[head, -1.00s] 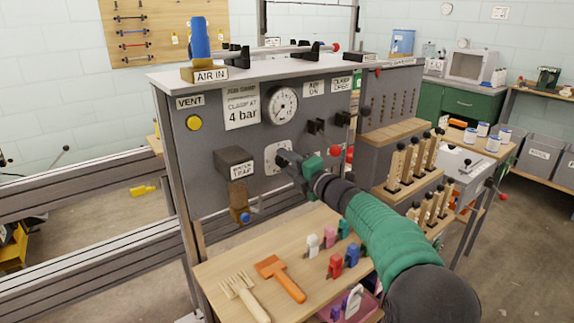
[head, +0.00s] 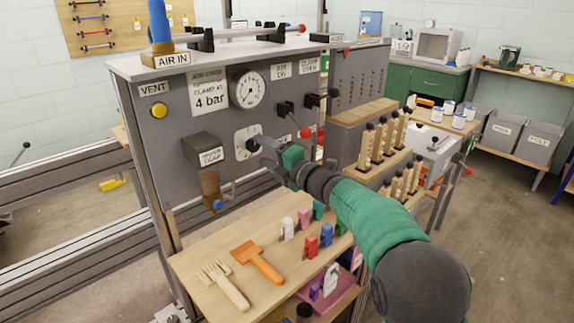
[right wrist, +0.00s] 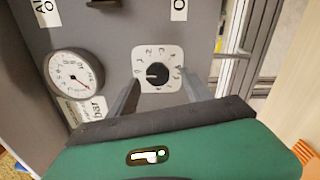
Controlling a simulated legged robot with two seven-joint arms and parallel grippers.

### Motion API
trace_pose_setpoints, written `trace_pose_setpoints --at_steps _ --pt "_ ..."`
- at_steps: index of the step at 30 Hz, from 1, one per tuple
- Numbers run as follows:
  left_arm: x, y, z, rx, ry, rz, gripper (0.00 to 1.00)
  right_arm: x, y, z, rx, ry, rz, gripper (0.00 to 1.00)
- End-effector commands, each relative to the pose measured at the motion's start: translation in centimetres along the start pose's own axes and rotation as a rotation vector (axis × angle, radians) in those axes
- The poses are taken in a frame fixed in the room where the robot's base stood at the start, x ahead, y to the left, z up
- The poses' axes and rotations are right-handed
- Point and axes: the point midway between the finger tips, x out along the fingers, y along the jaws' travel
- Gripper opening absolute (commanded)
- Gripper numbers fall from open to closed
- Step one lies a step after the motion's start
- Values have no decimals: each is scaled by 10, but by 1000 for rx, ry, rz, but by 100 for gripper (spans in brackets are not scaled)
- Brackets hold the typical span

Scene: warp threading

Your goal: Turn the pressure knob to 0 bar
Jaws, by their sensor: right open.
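The pressure knob is a small black round knob (right wrist: 157,73) on a white numbered dial plate (head: 241,141) on the grey panel. In the right wrist view a pale mark on the knob points left; the numbers are too small to read surely. My right gripper (head: 262,147) is open at the knob, its fingers pointing at the panel. In the wrist view the fingers (right wrist: 161,84) stand on either side of the knob with gaps; I cannot tell how deep they reach. A round white pressure gauge (head: 249,88) sits above the knob. My left gripper is not in view.
A dark box (head: 205,149) juts out left of the dial. Levers with black and red knobs (head: 305,132) stick out to the right. Below, a wooden shelf (head: 195,262) holds a fork, an orange brush and several coloured clips. A yellow button (head: 159,110) is at upper left.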

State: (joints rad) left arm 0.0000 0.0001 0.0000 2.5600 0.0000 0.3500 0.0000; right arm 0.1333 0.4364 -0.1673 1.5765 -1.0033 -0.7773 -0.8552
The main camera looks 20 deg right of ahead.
Motion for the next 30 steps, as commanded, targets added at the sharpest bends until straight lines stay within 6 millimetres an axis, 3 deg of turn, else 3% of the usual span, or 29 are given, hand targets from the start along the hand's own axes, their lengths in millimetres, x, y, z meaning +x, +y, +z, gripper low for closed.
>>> trace_pose_setpoints --at_steps 6,13,18,30 --pt "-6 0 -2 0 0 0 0 -66 2 1 2 -3 -1 58" --pt "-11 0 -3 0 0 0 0 -119 -1 1 2 -2 -3 58" --pt "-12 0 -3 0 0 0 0 -132 -3 0 1 1 -3 58" --pt "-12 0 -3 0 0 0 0 -132 -3 0 1 1 -3 58"
